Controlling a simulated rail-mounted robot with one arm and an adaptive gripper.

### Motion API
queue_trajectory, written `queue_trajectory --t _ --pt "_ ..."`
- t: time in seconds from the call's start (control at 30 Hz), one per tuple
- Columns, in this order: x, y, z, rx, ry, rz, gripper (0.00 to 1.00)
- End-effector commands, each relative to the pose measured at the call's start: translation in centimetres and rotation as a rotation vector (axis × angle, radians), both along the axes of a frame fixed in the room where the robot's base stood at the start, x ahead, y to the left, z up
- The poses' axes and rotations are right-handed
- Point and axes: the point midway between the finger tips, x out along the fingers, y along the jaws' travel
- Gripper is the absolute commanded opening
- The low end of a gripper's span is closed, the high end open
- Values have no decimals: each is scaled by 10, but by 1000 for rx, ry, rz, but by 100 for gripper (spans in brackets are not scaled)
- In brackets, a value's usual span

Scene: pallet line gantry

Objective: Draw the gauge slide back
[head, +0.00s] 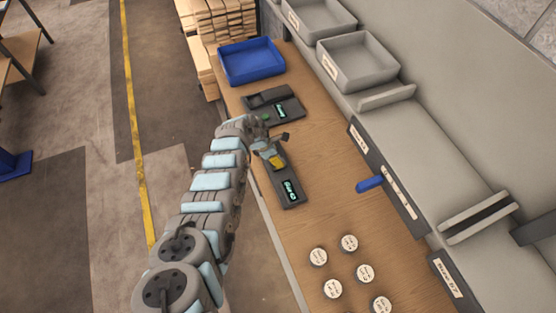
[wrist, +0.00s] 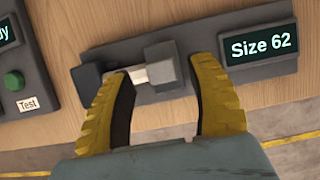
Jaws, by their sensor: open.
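The gauge (head: 289,186) is a long dark unit on the wooden bench, and its display reads "Size 62" in the wrist view (wrist: 258,44). Its slide (wrist: 160,63) is a grey block beside a short pale bar, with a dark end block (wrist: 88,75) to the left. My gripper (wrist: 160,68) has yellow fingers, open, one on each side of the slide; I cannot tell whether either touches it. In the head view my gripper (head: 275,158) is over the gauge and hides much of its middle.
A second dark device (head: 285,110) with a green button marked "Test" (wrist: 13,82) stands beside the gauge. A blue tray (head: 252,61) is farther back. Several white round pieces (head: 349,243) lie nearer. A blue handle (head: 369,184) juts from the grey housing on the right.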

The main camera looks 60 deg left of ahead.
Motion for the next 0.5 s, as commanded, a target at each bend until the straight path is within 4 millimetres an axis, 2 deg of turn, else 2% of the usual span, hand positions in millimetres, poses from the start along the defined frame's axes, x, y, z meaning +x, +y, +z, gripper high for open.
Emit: queue_trajectory --t 0.03,0.13,0.5 --pt "2 -2 -11 -3 1 -2 56" --pt "5 -2 -17 -4 1 -2 56" --pt "8 -1 -21 -3 0 1 56"
